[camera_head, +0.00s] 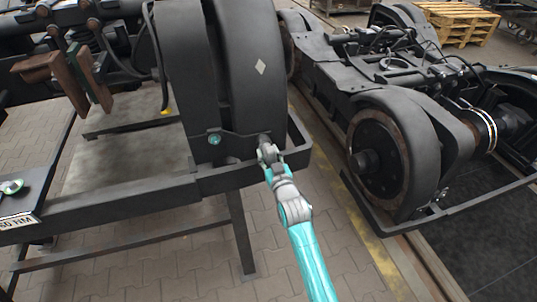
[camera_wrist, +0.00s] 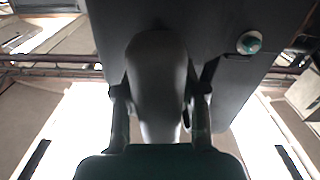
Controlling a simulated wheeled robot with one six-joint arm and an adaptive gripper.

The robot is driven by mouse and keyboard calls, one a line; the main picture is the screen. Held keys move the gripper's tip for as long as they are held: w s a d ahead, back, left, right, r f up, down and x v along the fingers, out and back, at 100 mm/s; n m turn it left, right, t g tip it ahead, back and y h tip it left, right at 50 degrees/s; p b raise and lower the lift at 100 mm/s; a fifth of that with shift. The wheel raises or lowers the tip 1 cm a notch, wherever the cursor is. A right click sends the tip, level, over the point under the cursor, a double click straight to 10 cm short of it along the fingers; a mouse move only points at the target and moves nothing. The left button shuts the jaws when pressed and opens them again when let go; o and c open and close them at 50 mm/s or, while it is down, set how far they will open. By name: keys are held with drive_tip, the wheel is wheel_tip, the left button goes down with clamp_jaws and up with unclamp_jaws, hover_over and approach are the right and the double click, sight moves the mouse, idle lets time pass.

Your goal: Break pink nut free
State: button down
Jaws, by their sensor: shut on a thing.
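I see no pink nut in either view; the spot behind my gripper is hidden. My gripper (camera_head: 266,151) is at the lower edge of a dark wheel cover (camera_head: 248,75) on the near bogie. In the wrist view my gripper (camera_wrist: 160,115) has its two fingers on either side of a grey rounded, elongated thing (camera_wrist: 157,75), and is shut on it. I cannot tell what this thing is. A teal nut (camera_head: 214,139) sits on the cover's lower part, left of my gripper. A teal nut also shows in the wrist view (camera_wrist: 249,42), apart from the fingers.
A dark frame rail (camera_head: 120,200) on legs runs below the cover, close to my gripper. A second bogie with a large wheel (camera_head: 378,150) stands at the right. Paved floor (camera_head: 335,240) lies between them. Wooden pallets (camera_head: 458,22) stand at the back right.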

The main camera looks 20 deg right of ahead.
drive_tip(key=shift+r+n, duration=0.1)
drive_tip(key=shift+n, duration=2.9)
drive_tip(key=shift+s, duration=0.1)
drive_tip(key=shift+s, duration=2.95)
drive_tip(key=s+f, duration=0.6)
drive_tip(key=f, duration=0.6)
drive_tip(key=s+f, duration=0.7)
drive_tip(key=f, duration=0.6)
drive_tip(key=shift+f, duration=0.15)
